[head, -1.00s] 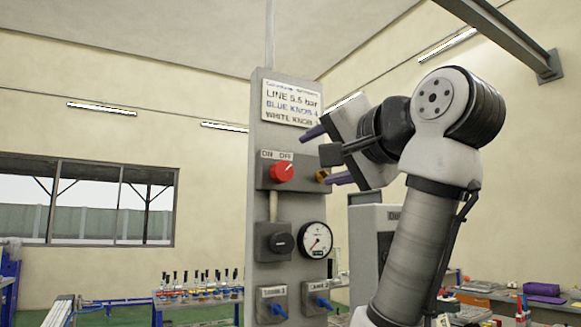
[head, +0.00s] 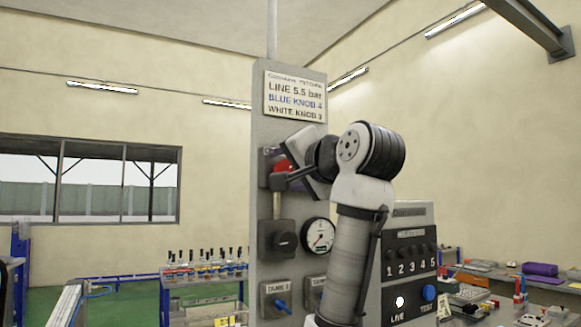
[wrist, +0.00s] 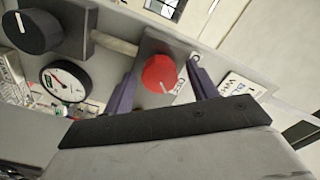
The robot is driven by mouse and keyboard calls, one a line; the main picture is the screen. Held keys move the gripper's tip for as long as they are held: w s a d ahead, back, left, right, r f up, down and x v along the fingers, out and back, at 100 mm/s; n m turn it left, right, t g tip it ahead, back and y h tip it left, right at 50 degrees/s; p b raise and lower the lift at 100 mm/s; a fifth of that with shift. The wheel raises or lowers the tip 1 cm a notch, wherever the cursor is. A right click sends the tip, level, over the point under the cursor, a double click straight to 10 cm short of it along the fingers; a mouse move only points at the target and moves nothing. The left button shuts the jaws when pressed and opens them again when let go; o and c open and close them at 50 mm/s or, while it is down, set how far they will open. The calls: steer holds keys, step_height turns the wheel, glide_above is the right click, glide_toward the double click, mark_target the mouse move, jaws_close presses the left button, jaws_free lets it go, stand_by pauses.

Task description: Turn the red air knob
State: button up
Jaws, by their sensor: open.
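The red air knob (wrist: 158,73) is on a grey box near the top of the grey panel (head: 262,225). In the head view its red face (head: 283,167) is partly hidden by my gripper. In the wrist view a white mark shows on the knob's face. My gripper (wrist: 162,72) is open, its two purple fingers on either side of the knob in that view. I see a gap beside the knob and cannot tell whether either finger touches it. The ON/OFF label is mostly covered.
A black knob (head: 284,242) and a round gauge (head: 318,236) sit below the red knob. Blue-handled valves (head: 281,305) are lower on the panel. A sign (head: 296,97) is above. A grey box with numbered knobs (head: 409,265) stands to the right.

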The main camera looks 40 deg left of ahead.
steer(key=c, duration=1)
steer(key=n, duration=0.9)
steer(key=shift+r, duration=0.1)
steer(key=n, duration=0.4)
steer(key=shift+s+n, duration=0.1)
steer(key=shift+n, duration=0.2)
steer(key=shift+s+n, duration=0.1)
steer(key=shift+n, duration=2)
